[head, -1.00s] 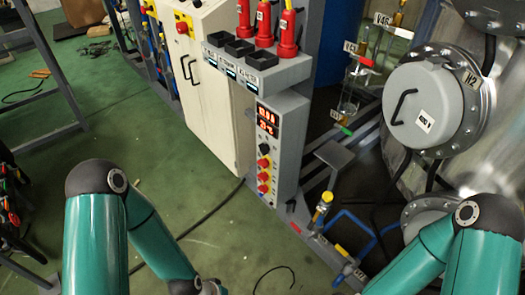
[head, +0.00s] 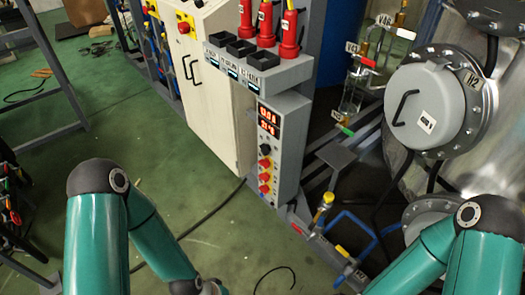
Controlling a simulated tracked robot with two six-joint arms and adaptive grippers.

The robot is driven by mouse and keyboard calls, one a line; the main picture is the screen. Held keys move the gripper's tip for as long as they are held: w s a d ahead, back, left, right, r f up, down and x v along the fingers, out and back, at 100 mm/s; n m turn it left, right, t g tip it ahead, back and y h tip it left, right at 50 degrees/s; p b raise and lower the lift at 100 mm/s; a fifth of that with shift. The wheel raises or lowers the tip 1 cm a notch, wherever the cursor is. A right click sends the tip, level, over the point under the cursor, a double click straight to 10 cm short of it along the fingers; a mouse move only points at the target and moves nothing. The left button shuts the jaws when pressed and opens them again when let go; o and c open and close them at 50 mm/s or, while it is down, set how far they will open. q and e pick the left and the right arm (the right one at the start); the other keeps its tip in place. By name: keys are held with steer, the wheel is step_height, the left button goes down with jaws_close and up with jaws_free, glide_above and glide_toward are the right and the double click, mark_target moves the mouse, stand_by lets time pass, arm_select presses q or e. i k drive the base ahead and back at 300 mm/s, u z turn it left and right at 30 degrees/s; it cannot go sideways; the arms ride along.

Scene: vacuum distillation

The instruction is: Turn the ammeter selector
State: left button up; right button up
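The control panel (head: 269,158) is the narrow grey face of a column at the picture's middle. It has two red number displays (head: 268,121) at its top. Below them sits a black knob (head: 265,150), which looks like the selector; its label is too small to read. Several red knobs or buttons (head: 264,176) are under it. Both of my teal arms show, one at the lower left and one at the lower right. Neither gripper is in the picture, and no part of either arm touches the panel.
A big steel vessel with a grey round hatch (head: 425,105) stands at the right, with pipes and a yellow-topped valve (head: 328,197) near the floor.

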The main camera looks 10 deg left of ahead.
mark_target(265, 149)
steer(key=k, duration=1.15)
steer(key=u, duration=0.55)
steer(key=i, duration=0.75)
steer(key=z, duration=0.45)
steer(key=k, duration=0.55)
steer(key=u, duration=0.45)
steer(key=i, duration=1.4)
steer(key=z, duration=0.1)
